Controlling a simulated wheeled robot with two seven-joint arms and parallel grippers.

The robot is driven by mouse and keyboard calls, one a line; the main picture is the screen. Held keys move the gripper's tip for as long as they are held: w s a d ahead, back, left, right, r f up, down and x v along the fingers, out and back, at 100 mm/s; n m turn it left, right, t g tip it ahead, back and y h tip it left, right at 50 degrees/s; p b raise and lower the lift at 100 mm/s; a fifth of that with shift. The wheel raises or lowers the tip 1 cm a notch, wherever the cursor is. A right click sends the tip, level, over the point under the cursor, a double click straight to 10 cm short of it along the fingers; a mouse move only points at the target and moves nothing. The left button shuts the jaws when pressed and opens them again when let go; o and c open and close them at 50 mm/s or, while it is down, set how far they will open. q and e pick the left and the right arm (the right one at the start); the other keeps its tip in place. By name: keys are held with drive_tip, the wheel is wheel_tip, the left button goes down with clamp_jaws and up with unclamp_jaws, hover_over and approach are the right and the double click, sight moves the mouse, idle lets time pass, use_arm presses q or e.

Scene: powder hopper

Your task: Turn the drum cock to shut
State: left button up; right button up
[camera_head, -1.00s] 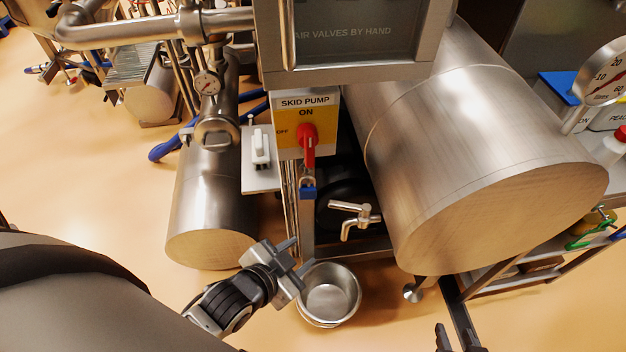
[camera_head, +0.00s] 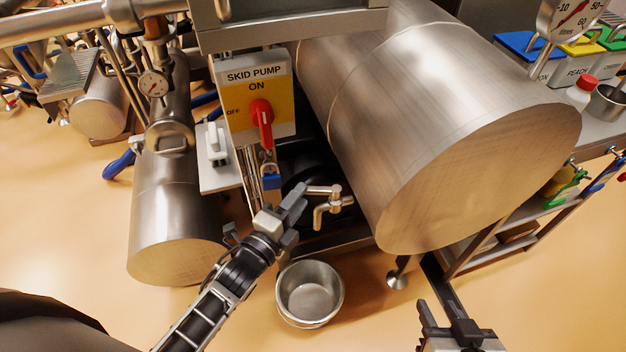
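The drum cock (camera_head: 333,208) is a small metal tap below the big steel drum (camera_head: 460,130). Its lever points left and its spout hangs down. My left gripper (camera_head: 296,198) is just left of the cock, with its fingertips close to the lever's left end. I cannot tell whether they touch, or how far apart the fingers are. My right gripper (camera_head: 446,316) is at the lower right, below the drum, open with nothing between its fingers.
A steel bowl (camera_head: 310,292) stands on the floor below the cock. The drum's frame and a shelf are at right.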

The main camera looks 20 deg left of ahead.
use_arm(q)
drive_tip(key=x, duration=0.6)
drive_tip(key=shift+w, duration=0.1)
clamp_jaws()
